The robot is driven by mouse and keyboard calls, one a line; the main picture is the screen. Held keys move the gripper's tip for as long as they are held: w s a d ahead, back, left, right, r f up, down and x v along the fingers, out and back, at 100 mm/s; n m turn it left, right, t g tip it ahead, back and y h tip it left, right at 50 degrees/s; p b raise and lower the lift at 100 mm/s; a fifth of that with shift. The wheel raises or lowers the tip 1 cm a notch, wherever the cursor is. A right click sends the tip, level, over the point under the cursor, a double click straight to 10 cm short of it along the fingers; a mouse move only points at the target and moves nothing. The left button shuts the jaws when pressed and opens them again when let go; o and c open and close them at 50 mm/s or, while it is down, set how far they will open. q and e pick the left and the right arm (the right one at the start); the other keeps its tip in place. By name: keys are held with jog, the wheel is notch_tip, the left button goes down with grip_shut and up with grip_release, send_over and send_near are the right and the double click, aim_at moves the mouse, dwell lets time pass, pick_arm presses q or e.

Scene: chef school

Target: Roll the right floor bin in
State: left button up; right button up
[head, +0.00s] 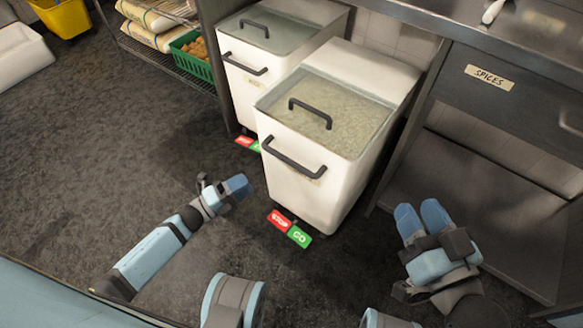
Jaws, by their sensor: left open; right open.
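The right floor bin (309,195) is a white bin with a clear sloped lid, a black lid handle and a black front handle (293,158). It stands further out than the left floor bin (242,88), which is further back under the counter. A red STOP and green GO pedal pair (289,228) is at the right bin's front foot. My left gripper (240,186) is open and empty, left of the right bin and apart from it. My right gripper (422,216) is open and empty, to the right of the bin, with its two blue fingers side by side.
A counter with a SPICES drawer (505,95) stands on the right, with an open space beneath. A wire shelf (170,60) holding sacks and a green crate (192,58) is at the back left. A yellow bin (66,18) is further off. The dark floor (95,150) at left is clear.

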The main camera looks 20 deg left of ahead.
aim_at(286, 158)
pick_arm(q)
jog(key=shift+b+x, duration=1.55)
jog(key=shift+x, duration=5.4)
pick_arm(e)
jog(key=shift+w+f+n+g, duration=0.1)
jog(key=shift+f+n+g, duration=0.1)
jog(key=shift+f, duration=0.6)
jog(key=shift+w+f+n+g, duration=0.1)
jog(key=shift+f+n+g, duration=0.1)
jog(key=shift+f, duration=0.6)
pick_arm(q)
jog(key=shift+s, duration=0.1)
jog(key=shift+c, duration=0.3)
grip_shut()
